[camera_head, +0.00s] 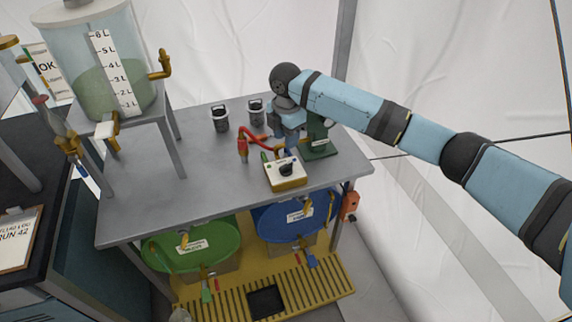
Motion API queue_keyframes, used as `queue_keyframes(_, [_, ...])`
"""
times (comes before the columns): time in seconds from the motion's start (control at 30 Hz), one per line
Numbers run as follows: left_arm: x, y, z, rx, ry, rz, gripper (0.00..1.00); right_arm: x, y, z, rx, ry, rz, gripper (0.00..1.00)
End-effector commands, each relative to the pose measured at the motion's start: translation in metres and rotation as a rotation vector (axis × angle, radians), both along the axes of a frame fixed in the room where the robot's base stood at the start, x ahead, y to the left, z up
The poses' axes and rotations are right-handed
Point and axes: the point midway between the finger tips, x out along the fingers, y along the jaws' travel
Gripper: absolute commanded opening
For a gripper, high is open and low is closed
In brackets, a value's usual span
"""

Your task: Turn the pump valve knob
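The black knob (286,170) sits on top of a small white and yellow box (287,184) on the grey table. My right arm reaches in from the right, and its wrist is above the table behind the box. My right gripper (289,148) points down just behind the knob, in front of the green pump-like device (320,140). It appears apart from the knob, but the exact gap is hard to judge. Its fingers are small and partly hidden, so their opening is unclear.
A red hose (262,132) arches beside the gripper on the left. Two small dark-lidded canisters (220,119) stand behind it. A clear graduated tank (97,75) is at the left.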

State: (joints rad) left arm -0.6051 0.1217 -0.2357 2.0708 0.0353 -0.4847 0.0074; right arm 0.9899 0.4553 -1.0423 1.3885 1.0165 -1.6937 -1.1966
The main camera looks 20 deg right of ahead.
Motion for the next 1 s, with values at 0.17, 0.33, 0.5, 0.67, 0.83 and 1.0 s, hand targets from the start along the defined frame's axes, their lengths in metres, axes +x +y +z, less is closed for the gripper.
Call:
queue_keyframes(0.17, [0.0,-0.001,-0.005,0.002,0.0,-0.003,0.43,-0.001,0.0,-0.043,-0.001,0.002,-0.002,0.38])
queue_keyframes(0.33, [0.0,-0.001,-0.007,0.003,-0.001,-0.004,0.43,0.0,0.0,-0.075,0.0,0.0,-0.002,0.38])
queue_keyframes(0.5, [0.0,-0.002,-0.007,0.004,-0.004,-0.005,0.43,0.0,0.0,-0.096,0.0,-0.001,-0.001,0.38])
queue_keyframes(0.67, [0.0,-0.002,-0.007,0.003,-0.005,-0.005,0.43,0.0,0.0,-0.105,0.0,-0.003,-0.001,0.38])
queue_keyframes(0.83, [-0.001,-0.002,-0.007,0.004,-0.005,-0.006,0.43,0.0,0.0,-0.105,0.0,-0.003,-0.001,0.38])
queue_keyframes(1.0, [-0.001,-0.001,-0.007,0.006,-0.005,-0.007,0.43,0.0,0.0,-0.105,0.001,-0.003,-0.001,0.22])
